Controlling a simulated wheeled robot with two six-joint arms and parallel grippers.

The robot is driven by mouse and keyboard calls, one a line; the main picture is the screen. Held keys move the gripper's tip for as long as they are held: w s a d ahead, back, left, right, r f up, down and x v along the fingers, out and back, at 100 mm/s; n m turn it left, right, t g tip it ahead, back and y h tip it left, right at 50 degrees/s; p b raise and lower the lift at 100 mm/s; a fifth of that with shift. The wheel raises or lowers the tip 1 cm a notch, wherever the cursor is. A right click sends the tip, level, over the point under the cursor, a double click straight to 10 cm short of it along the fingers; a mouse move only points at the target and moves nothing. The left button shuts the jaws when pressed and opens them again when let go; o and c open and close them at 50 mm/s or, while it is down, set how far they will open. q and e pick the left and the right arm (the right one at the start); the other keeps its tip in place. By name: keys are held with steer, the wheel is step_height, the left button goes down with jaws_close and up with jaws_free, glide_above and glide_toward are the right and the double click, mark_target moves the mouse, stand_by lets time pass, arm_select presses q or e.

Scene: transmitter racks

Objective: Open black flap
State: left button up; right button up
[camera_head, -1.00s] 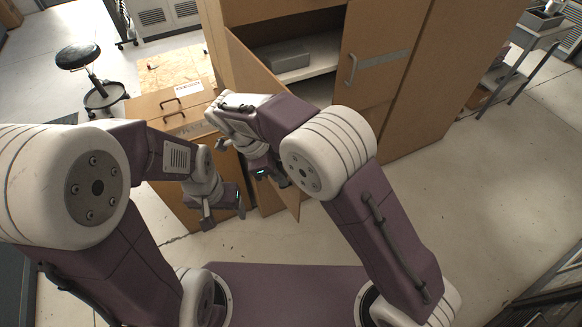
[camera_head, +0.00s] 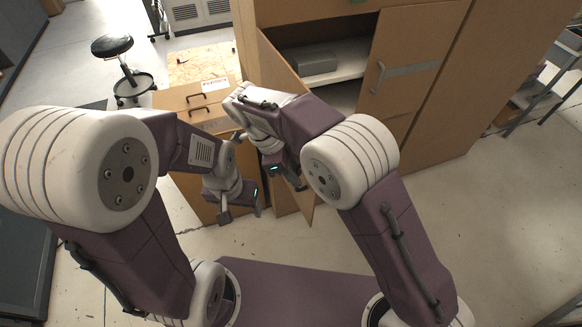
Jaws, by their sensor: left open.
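I cannot make out a black flap in this view. My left gripper (camera_head: 238,213) points down in front of the low brown cabinet (camera_head: 190,192), with its fingers apart and nothing seen between them. My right gripper (camera_head: 296,183) is to its right, in front of the tall cabinet's open left door (camera_head: 306,208). My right forearm partly covers that gripper and the door, and its jaw opening is not clear. The low cabinet has two dark handles (camera_head: 195,97) and a white label (camera_head: 214,85) on its upper part.
The tall brown cabinet (camera_head: 440,100) has a grey box (camera_head: 310,62) on its shelf and a right door (camera_head: 405,70) with a metal handle. A black stool (camera_head: 112,45) stands at back left. A metal cart (camera_head: 545,85) is at right.

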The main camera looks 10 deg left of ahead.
steer(key=p+v, duration=0.1)
steer(key=v, duration=0.6)
